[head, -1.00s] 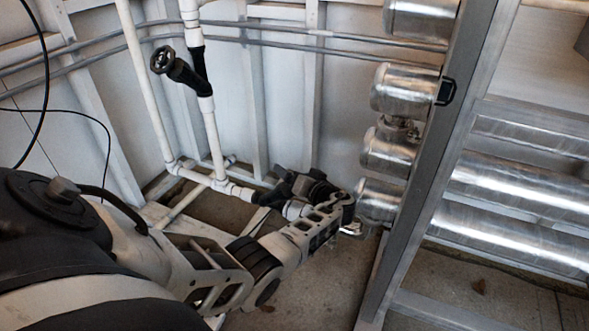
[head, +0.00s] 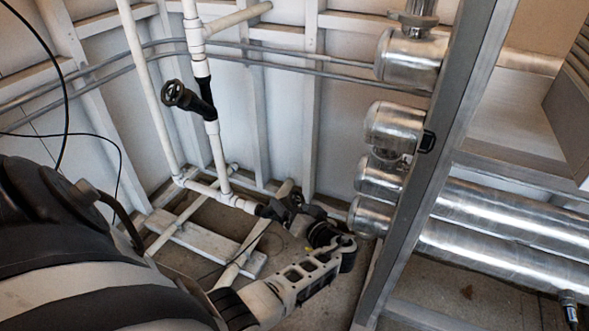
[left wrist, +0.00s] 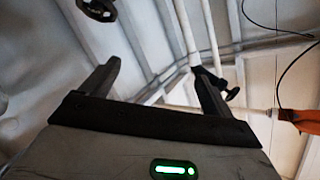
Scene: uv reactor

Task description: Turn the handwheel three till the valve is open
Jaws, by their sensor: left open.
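A black handwheel (head: 173,92) sits on a black valve body (head: 190,103) that branches from a white upright pipe in the head view. I see no number on it. My left gripper (head: 284,201) is low, near the foot of the pipes, below and to the right of this wheel and apart from it. In the left wrist view my left gripper (left wrist: 158,80) has its fingers spread with nothing between them. A dark round wheel (left wrist: 98,8) is cut by the top edge there. A black part (left wrist: 229,93) shows beside the right finger; I cannot tell which valve it belongs to. My right gripper is not visible.
Shiny metal cylinders (head: 392,128) and a grey upright post (head: 440,140) stand right of my left gripper. White pipes (head: 215,150) and grey wall conduits (head: 300,62) run behind. An orange part (left wrist: 301,117) shows at the wrist view's right. Open floor lies below the gripper.

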